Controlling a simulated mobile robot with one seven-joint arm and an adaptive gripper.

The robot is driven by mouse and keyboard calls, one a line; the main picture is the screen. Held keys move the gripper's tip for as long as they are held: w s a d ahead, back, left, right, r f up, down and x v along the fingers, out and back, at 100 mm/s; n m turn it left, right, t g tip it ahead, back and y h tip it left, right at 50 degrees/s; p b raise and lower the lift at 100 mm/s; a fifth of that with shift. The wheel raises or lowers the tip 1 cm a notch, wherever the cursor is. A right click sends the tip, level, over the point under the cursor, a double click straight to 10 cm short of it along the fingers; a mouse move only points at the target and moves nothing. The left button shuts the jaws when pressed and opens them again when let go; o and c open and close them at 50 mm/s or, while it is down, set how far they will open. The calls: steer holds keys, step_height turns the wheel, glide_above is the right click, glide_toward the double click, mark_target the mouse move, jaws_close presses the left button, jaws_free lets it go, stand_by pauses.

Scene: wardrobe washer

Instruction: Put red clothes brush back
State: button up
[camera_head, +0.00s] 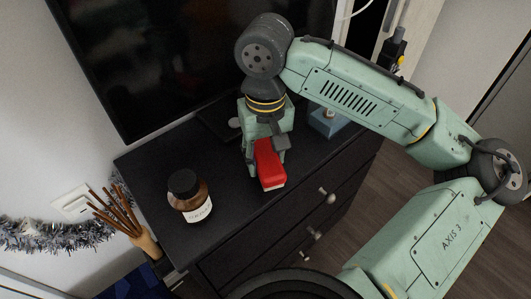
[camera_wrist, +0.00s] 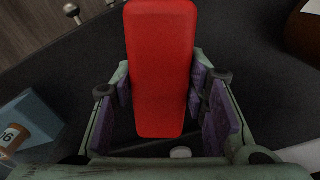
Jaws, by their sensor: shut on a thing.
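The red clothes brush (camera_head: 268,162) is in my gripper (camera_head: 266,152), over the top of the black dresser (camera_head: 225,215) near its front edge. In the wrist view the brush (camera_wrist: 160,65) fills the middle, its long red back facing the camera. My gripper's purple-padded fingers (camera_wrist: 162,105) are on both sides of it. A pale strip shows at the brush's lower end in the head view. I cannot tell whether the brush touches the dresser top.
A brown jar with a dark lid (camera_head: 190,195) stands left on the dresser. A blue box (camera_head: 328,120) is on the right, also in the wrist view (camera_wrist: 28,125). A dark flat item (camera_head: 215,118) lies behind my gripper. A screen (camera_head: 190,55) stands at the back. Reed sticks (camera_head: 118,212) are beyond the left side.

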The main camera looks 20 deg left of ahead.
steer(key=shift+f, duration=0.1)
steer(key=o, duration=1.3)
steer(key=o, duration=0.3)
steer(key=shift+r+p, duration=0.45)
steer(key=shift+p, duration=0.05)
steer(key=shift+r+p, duration=1.7)
steer(key=shift+r, duration=3.9)
